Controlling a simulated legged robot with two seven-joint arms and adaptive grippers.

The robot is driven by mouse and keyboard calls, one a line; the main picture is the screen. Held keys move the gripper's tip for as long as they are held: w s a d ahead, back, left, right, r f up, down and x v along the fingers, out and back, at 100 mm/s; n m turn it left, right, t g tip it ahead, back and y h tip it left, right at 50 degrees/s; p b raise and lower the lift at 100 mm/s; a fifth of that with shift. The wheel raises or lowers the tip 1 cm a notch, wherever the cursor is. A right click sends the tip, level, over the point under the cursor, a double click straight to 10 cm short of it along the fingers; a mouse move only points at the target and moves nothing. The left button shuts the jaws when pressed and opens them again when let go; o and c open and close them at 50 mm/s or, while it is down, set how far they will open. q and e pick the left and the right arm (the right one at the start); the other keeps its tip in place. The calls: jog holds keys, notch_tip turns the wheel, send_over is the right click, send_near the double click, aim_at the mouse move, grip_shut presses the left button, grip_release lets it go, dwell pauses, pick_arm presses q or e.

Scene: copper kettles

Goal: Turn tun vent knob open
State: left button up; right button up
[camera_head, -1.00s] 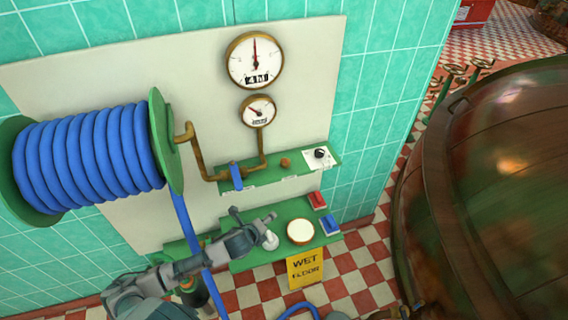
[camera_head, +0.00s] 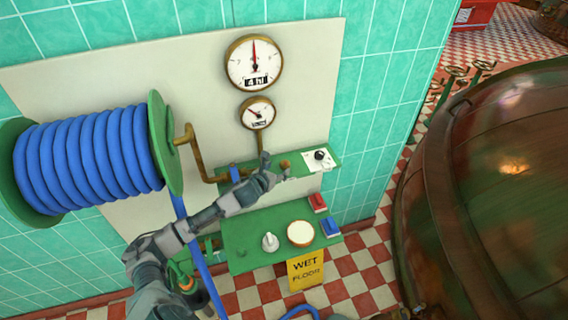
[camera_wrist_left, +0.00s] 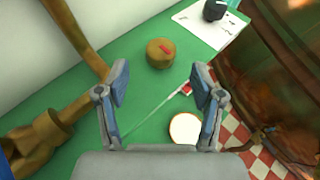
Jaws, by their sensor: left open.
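A brown round knob (camera_head: 285,163) with a red mark on top sits on the green upper shelf; it also shows in the left wrist view (camera_wrist_left: 160,54). A white knob (camera_head: 270,242) is on the lower green shelf. I cannot read which knob is the tun vent. My left gripper (camera_head: 276,167) is open at the upper shelf, close to the brown knob. In the wrist view the brown knob lies just beyond and between the fingertips (camera_wrist_left: 160,82). My right gripper is not in view.
A brass pipe (camera_head: 195,155) with a blue handle runs left of the gripper, below two gauges (camera_head: 254,62). A blue hose reel (camera_head: 90,155) is at left. The lower shelf holds a white disc (camera_head: 300,233), red and blue switches (camera_head: 331,228). A large copper vessel (camera_head: 490,190) stands right.

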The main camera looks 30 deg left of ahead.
aim_at(284, 163)
pick_arm(q)
jog(key=x, duration=0.6)
jog(key=shift+w+d, duration=0.15)
jog(key=shift+d, duration=0.1)
jog(key=shift+w+a+f, duration=0.2)
jog(key=shift+w, duration=0.25)
jog(key=shift+a+f, duration=0.1)
jog(key=shift+a, duration=0.15)
jog(key=shift+d, duration=0.2)
jog(key=c, duration=1.1)
jog(key=shift+c, duration=0.3)
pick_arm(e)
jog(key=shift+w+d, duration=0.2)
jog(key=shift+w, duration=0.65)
